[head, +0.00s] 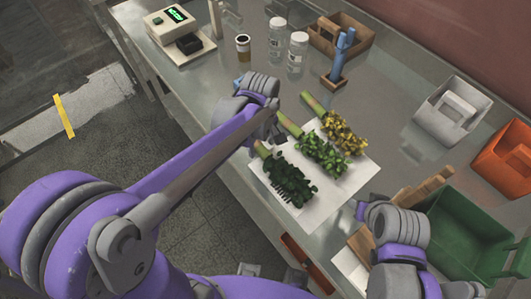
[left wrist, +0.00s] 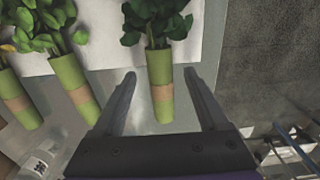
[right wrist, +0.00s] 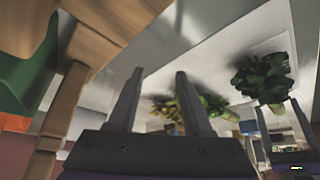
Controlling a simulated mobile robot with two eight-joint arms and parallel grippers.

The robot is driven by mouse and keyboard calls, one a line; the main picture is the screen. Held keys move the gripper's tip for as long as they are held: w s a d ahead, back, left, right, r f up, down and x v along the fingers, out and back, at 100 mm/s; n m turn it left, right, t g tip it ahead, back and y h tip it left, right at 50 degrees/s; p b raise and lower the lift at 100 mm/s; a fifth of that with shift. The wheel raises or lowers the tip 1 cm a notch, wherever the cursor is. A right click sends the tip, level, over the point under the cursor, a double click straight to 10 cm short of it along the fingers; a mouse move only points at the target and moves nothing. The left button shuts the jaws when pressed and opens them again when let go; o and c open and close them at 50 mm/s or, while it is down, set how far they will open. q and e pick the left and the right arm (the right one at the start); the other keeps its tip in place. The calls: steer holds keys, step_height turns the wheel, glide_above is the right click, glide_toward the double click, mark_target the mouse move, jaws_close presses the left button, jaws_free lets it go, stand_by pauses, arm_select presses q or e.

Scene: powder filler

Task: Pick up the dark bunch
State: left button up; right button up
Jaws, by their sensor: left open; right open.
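The dark bunch (head: 288,182) lies on a white sheet (head: 331,192), with dark green leaves and a light green wrapped stem. In the left wrist view its stem (left wrist: 160,95) shows between the two open fingers of my left gripper (left wrist: 159,75), with a gap on each side. Its leaves (left wrist: 155,20) are beyond the fingertips. In the head view my left wrist covers part of the area by the stem end. My right gripper (right wrist: 157,75) is open and empty. The dark bunch (right wrist: 262,78) shows at the right of the right wrist view, apart from those fingers.
A brighter green bunch (head: 322,153) and a yellow bunch (head: 343,133) lie beside the dark one. Jars (head: 297,52), a scale (head: 173,25) and a blue-handled tool holder (head: 339,65) stand farther back. A green bin (head: 465,235) is at the right.

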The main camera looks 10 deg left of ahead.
arm_select(q)
steer(key=shift+f, duration=0.3)
jaws_close()
steer(key=shift+r, duration=0.15)
step_height(320, 180, up, 10)
stand_by(0.8)
steer(key=shift+d, duration=0.2)
